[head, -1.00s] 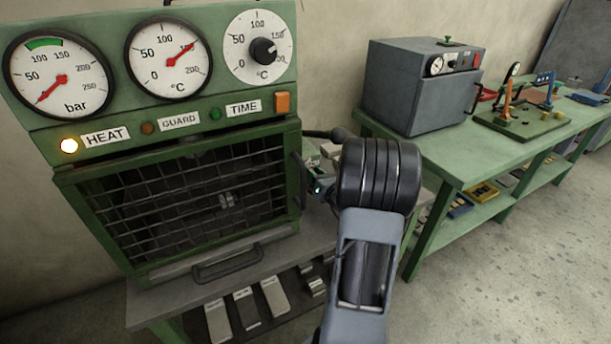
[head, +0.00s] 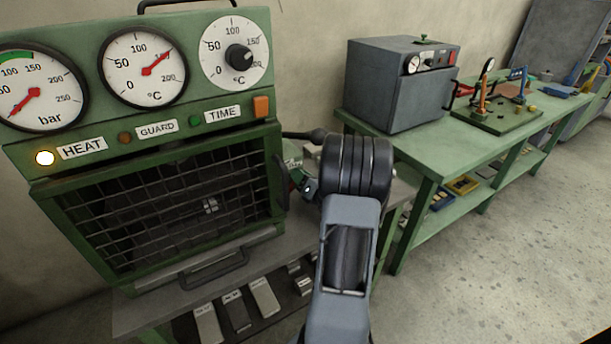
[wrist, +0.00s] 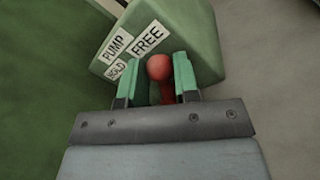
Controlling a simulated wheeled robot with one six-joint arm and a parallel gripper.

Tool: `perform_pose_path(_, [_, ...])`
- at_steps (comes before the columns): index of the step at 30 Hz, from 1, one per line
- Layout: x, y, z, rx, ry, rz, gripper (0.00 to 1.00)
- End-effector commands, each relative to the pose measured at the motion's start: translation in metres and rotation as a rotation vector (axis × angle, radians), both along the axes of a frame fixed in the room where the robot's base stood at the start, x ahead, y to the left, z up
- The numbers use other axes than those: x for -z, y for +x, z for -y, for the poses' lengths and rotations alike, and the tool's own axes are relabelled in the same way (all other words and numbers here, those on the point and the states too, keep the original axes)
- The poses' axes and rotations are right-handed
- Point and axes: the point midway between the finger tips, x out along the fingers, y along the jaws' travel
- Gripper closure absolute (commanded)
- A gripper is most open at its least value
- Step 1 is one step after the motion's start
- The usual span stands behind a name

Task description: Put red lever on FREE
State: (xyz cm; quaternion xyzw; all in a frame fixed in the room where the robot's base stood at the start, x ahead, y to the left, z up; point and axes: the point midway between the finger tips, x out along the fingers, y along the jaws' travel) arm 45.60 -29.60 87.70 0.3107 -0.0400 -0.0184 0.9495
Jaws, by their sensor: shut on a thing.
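The red lever shows in the wrist view as a red ball knob (wrist: 159,68) on a short red stem. It comes from a green box (wrist: 185,28) with white labels PUMP (wrist: 115,44), HOLD (wrist: 120,75) and FREE (wrist: 148,37). The knob is just below the FREE label and right of HOLD; I cannot tell exactly which position it is set to. My gripper (wrist: 158,80) is shut on the lever, one green finger on each side. In the head view my arm hides the lever.
A green press (head: 150,125) with dials and a wire guard (head: 165,205) stands close on the left. A dark knobbed handle (head: 305,136) sticks out at its right side. A green bench (head: 440,150) with a grey oven (head: 400,85) stands to the right. Floor (head: 490,270) at right is clear.

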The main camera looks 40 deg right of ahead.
Motion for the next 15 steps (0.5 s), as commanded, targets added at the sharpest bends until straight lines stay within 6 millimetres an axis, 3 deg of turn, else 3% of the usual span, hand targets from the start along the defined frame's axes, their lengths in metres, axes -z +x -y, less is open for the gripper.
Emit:
perform_pose_path(8, [0.0007,0.0002,-0.0002,0.002,0.006,0.000,1.00])
perform_pose_path(9, [0.0007,0.0002,-0.0002,0.002,0.006,0.000,0.69])
perform_pose_path(15, [0.0006,0.0003,-0.0003,0.000,0.005,0.000,0.50])
